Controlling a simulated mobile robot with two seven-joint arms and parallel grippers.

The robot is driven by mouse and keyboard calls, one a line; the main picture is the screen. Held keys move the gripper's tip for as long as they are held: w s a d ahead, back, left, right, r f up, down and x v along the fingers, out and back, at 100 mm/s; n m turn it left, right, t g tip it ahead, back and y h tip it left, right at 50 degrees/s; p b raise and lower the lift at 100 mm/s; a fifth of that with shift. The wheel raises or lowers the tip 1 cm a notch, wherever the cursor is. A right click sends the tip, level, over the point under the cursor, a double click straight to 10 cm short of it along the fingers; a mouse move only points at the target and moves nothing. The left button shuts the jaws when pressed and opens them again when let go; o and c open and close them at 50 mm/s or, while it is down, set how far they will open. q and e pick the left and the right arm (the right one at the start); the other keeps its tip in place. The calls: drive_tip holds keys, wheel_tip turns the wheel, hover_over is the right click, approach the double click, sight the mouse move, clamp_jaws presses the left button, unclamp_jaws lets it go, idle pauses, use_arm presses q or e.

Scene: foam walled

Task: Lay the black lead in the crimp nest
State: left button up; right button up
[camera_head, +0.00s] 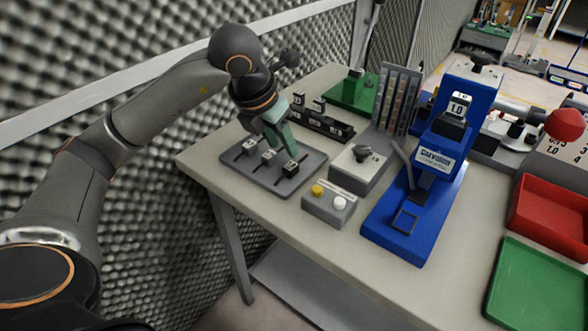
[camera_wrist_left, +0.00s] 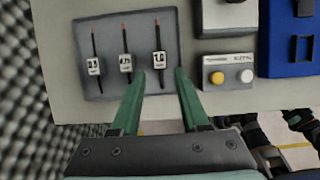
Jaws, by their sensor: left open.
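Three black leads with white labels lie side by side on a grey tray (camera_head: 301,185). The wrist view shows a left lead (camera_wrist_left: 95,66), a middle lead (camera_wrist_left: 126,63) and a right lead (camera_wrist_left: 160,58), labelled 1.0. My left gripper (camera_head: 285,146) is open and empty over the tray. In the wrist view its fingertips (camera_wrist_left: 162,73) lie to either side of the right lead's lower end; their height above it is unclear. The crimp nest, seemingly the dark recess (camera_head: 406,221), is on the blue press (camera_head: 383,235). My right gripper is out of view.
A grey box with yellow and white buttons (camera_head: 330,203) stands between tray and press. A grey unit with a black knob (camera_head: 357,170) and a black labelled rack (camera_head: 322,124) stand behind. Red (camera_head: 550,213) and green (camera_head: 540,285) bins are at right. Foam wall (camera_head: 170,220) is at left.

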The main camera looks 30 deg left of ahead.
sight(291, 165)
use_arm(q)
drive_tip(key=x, duration=0.7)
drive_tip(key=shift+f, duration=0.25)
drive_tip(key=shift+c, duration=0.3)
clamp_jaws()
